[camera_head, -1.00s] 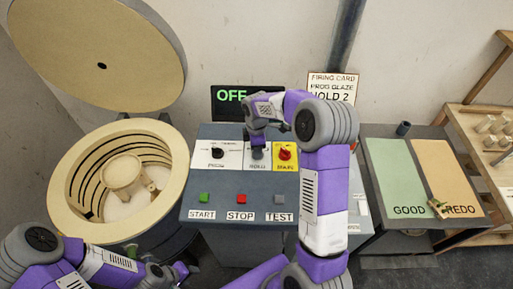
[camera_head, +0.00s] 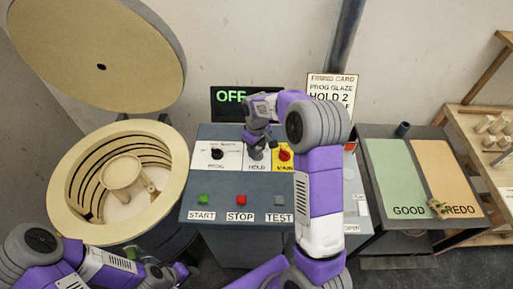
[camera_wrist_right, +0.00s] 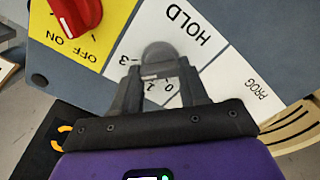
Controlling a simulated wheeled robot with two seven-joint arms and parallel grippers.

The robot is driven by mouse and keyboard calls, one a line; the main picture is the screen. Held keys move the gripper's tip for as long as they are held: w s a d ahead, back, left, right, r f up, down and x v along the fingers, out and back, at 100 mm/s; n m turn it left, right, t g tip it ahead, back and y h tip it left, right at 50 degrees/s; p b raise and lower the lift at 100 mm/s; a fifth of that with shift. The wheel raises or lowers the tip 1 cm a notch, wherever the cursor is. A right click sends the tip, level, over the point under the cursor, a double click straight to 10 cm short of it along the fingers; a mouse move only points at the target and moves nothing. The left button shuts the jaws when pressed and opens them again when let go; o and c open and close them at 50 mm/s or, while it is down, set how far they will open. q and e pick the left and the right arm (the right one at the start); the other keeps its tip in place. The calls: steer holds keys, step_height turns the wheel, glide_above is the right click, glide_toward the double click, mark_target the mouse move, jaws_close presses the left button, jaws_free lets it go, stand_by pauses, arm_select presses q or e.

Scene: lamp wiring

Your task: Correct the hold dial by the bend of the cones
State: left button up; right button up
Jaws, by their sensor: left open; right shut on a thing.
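The hold dial is a grey knob (camera_wrist_right: 158,57) on a white panel marked HOLD (camera_wrist_right: 185,25), with numbers around it, partly covered by my fingers. My right gripper (camera_wrist_right: 160,88) is shut on the hold dial, seen close in the right wrist view. In the head view the right gripper (camera_head: 257,148) comes down over the HOLD panel from above. The firing card (camera_head: 330,90) behind the console reads PROG GLAZE, HOLD 2. My left gripper (camera_head: 170,272) is open at the lower left, in front of the kiln. No cones can be clearly made out.
The PROG dial (camera_head: 217,154) and the red main switch (camera_head: 285,155) flank the hold dial closely. START, STOP and TEST buttons (camera_head: 280,200) lie in front. The display (camera_head: 230,97) reads OFF. The open kiln (camera_head: 70,190) stands left; GOOD and REDO mats (camera_head: 400,170) lie right.

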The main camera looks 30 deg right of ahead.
steer(key=shift+m, duration=1)
steer(key=o, duration=1.1)
steer(key=shift+c, duration=0.2)
steer(key=shift+r+p, duration=0.35)
steer(key=shift+r, duration=3.5)
